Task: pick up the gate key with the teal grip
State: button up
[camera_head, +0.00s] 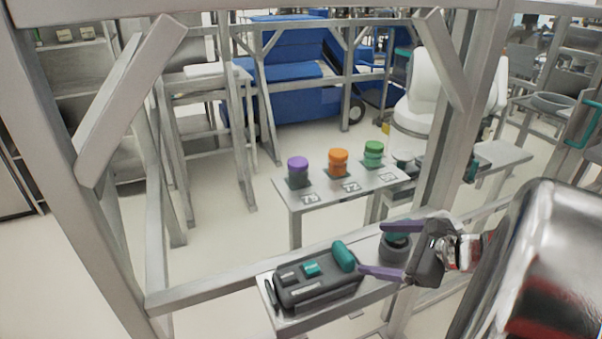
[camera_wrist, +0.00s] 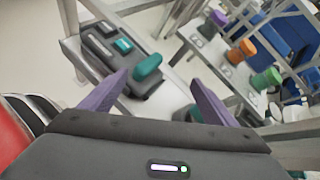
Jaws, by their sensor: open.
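The gate key's teal grip (camera_head: 343,256) is a rounded teal cylinder at the right end of a dark box (camera_head: 316,290) on a small grey shelf. In the wrist view the teal grip (camera_wrist: 147,67) shows just beyond and between the fingertips, nearer the left one. Any shaft of the key below the grip is hidden. My gripper (camera_head: 372,248) has two purple fingers spread apart, pointing left toward the grip. It is empty, and I see no contact. The wrist view also shows my gripper (camera_wrist: 158,77) open.
A dark round object with a teal part (camera_head: 394,246) stands behind my gripper on the shelf. A grey frame post and rail (camera_head: 215,285) border the shelf. Beyond is a table (camera_head: 330,193) with purple (camera_head: 298,164), orange (camera_head: 338,162) and green (camera_head: 373,150) capped canisters.

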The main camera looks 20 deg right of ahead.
aim_at(397, 237)
jog(key=s+d+m+t+h, duration=0.3)
jog(key=d+m, duration=0.5)
jog(key=d, duration=0.4)
jog(key=shift+s+d+r+h, duration=0.2)
jog(key=shift+s+h, duration=0.3)
jog(key=shift+s, duration=0.55)
jog(key=shift+a, duration=0.1)
jog(key=x, duration=0.8)
jog(key=shift+w, duration=0.35)
jog(key=shift+x, duration=2.6)
jog(key=shift+a, duration=0.1)
jog(key=shift+c, duration=0.4)
jog(key=c, duration=1.2)
